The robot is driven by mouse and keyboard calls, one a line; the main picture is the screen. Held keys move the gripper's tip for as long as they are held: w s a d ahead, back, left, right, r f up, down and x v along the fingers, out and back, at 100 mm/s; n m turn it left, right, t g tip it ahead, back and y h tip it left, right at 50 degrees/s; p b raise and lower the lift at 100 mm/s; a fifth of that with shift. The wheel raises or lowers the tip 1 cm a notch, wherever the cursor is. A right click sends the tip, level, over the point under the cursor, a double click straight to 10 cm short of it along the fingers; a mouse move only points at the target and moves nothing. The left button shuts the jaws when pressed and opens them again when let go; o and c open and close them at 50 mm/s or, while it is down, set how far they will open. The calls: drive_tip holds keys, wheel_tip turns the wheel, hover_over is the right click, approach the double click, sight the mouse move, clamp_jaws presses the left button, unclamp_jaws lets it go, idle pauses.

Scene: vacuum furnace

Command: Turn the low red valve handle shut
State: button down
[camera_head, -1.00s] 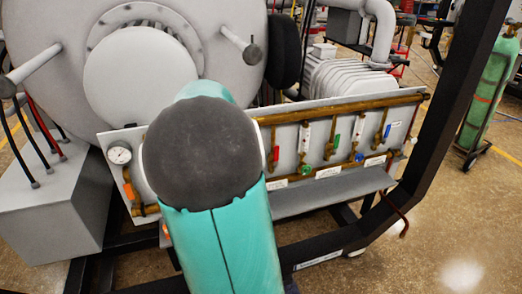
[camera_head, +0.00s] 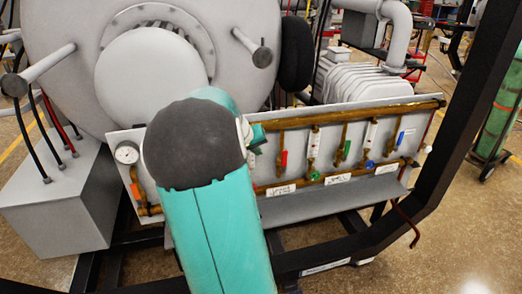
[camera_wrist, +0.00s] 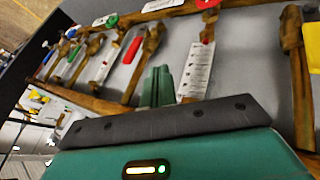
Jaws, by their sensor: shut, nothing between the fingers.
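A low red valve handle (camera_wrist: 207,4) shows at the top edge of the wrist view, on the brass pipe beside a white label. In the head view a small bit of red near the lower pipe, beside my arm, may be the same handle; most of it is hidden there. A longer red lever (camera_head: 284,158) hangs upright higher on the panel and shows in the wrist view (camera_wrist: 132,50). My gripper (camera_wrist: 157,88) is shut and empty, in front of the grey panel and apart from the low red handle. In the head view its teal end (camera_head: 256,136) shows just past my arm.
The panel (camera_head: 330,150) also carries a green knob (camera_head: 314,175), a blue knob (camera_head: 369,164), green and blue levers, brass pipes and a gauge (camera_head: 127,154). A grey shelf (camera_head: 330,203) juts out below. A black frame post (camera_head: 455,150) rises at the right.

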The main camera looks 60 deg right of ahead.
sight(284, 162)
drive_tip(key=s+d+f, duration=0.3)
drive_tip(key=d+f, duration=0.3)
drive_tip(key=d, duration=0.1)
drive_tip(key=shift+s+d, duration=0.15)
